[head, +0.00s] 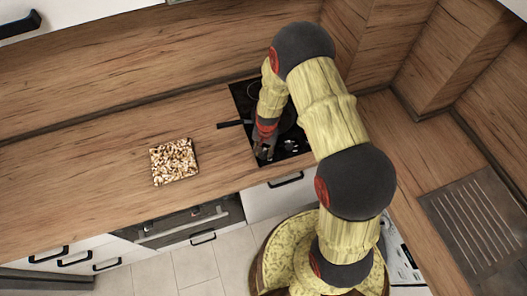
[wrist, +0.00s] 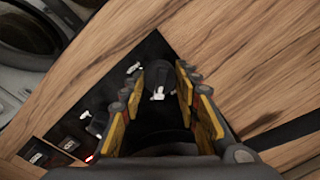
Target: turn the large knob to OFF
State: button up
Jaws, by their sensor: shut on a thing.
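The black cooktop (head: 241,92) is set in the wood counter, with small white-marked controls (head: 291,147) at its front. My gripper (head: 264,151) reaches down to the cooktop's front left corner. In the wrist view, a dark knob with a white mark (wrist: 158,82) stands between the yellow-padded fingers of my gripper (wrist: 160,74), which is shut on it. I take it to be the large knob. The fingers hide part of its sides, and I cannot read its setting. Another dark control with white marks (wrist: 97,124) sits to the left.
A dark pan, largely hidden by my arm, stands on the cooktop with its handle (head: 234,124) to the left. A patterned square board (head: 174,162) lies on the counter. Small panel displays (wrist: 38,157) and a red light (wrist: 89,158) are nearby. A ribbed drainer (head: 474,222) is at right.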

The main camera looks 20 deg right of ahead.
aim_at(265, 151)
jog(key=n+b, duration=0.4)
jog(key=shift+w+f, duration=0.1)
jog(key=n+b, duration=0.3)
jog(key=n, duration=0.2)
jog(key=shift+n, duration=0.3)
jog(key=shift+r, duration=0.2)
jog(key=o, duration=1.2)
jog(key=shift+g, duration=0.3)
jog(key=shift+c, duration=0.2)
notch_tip(265, 151, up, 12)
jog(key=shift+d, duration=0.35)
